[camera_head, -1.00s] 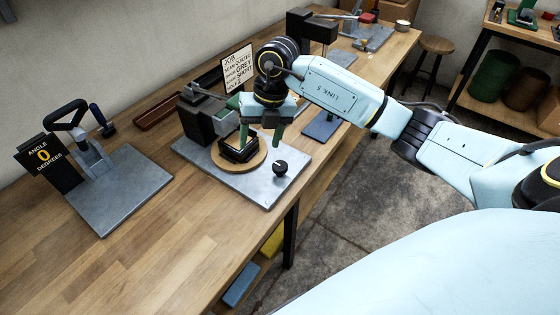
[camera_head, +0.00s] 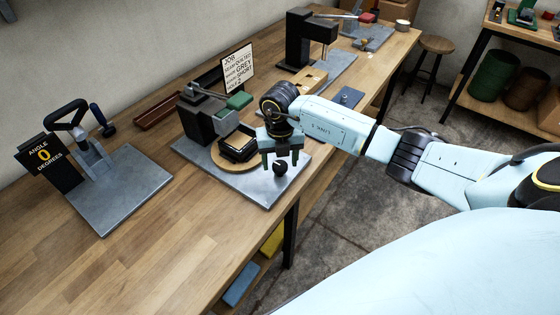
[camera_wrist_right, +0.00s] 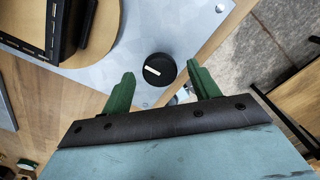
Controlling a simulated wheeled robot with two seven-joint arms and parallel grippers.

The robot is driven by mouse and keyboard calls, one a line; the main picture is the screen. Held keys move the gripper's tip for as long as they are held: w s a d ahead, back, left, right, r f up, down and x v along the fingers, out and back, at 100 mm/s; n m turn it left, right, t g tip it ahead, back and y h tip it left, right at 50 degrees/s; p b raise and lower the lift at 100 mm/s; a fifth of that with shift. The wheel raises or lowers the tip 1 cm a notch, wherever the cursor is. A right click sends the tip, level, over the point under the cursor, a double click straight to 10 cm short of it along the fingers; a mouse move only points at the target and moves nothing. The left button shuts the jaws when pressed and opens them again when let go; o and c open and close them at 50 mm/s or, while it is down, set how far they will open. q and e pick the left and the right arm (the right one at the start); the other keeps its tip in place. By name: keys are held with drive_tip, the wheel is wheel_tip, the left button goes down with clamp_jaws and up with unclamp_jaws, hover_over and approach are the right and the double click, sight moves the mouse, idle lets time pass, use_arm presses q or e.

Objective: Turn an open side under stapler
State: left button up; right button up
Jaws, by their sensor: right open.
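The stapler (camera_head: 205,115) is a dark upright block with a grey arm and a green pad (camera_head: 238,101), on a grey metal plate (camera_head: 262,185). Under its head sits a round wooden turntable (camera_head: 222,162) carrying a black square frame (camera_head: 238,148); both show at upper left in the right wrist view. A black knob (camera_head: 280,168) with a white mark stands at the plate's front right. My right gripper (camera_head: 281,163) is open over the knob. In the right wrist view the knob (camera_wrist_right: 159,69) lies just beyond and between the green fingertips, apart from them. My left gripper is not in view.
A job sign (camera_head: 238,66) stands behind the stapler. An angle device with a "0 degrees" sign (camera_head: 45,155) stands on a plate at left. A black press (camera_head: 305,42) stands farther right. The bench front at left is clear.

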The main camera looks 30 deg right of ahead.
drive_tip(key=shift+f, duration=0.4)
drive_tip(key=shift+c, duration=0.3)
drive_tip(key=c, duration=0.9)
